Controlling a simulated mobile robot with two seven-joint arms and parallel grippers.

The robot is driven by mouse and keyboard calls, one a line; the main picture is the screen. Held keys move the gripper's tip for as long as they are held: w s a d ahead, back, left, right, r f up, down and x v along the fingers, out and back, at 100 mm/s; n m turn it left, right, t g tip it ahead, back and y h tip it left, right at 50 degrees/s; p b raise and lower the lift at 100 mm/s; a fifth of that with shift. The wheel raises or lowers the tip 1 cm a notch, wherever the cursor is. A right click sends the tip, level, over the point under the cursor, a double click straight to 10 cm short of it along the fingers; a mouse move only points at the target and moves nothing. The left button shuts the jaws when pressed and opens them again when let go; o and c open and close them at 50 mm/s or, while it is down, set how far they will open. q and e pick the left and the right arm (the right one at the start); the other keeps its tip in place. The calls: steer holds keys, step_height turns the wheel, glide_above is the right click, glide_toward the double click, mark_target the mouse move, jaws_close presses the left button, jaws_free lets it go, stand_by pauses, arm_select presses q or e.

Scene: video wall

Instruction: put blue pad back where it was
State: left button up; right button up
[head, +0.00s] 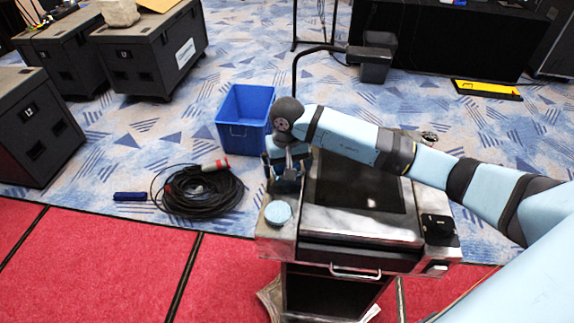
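A round light-blue pad (278,212) lies flat on the left front ledge of the metal cart (340,219). My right arm reaches in from the right across the cart. My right gripper (287,180) points down over the cart's left ledge, just behind the round pad and apart from it. Something dark blue shows at its fingertips, but I cannot tell whether it is held or part of the gripper. The finger gap is too small and dark to read. My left gripper is not in view.
A blue bin (244,118) stands on the carpet behind the cart. A coiled black cable (201,191) and a small dark-blue object (130,196) lie to the left. A black box (437,229) sits at the cart's right front. Dark cases (150,55) stand at the far left.

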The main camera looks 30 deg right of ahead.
steer(key=shift+r, duration=0.4)
step_height(320, 180, up, 12)
steer(key=b, duration=0.2)
steer(key=shift+f, duration=0.2)
steer(key=shift+s+f, duration=0.1)
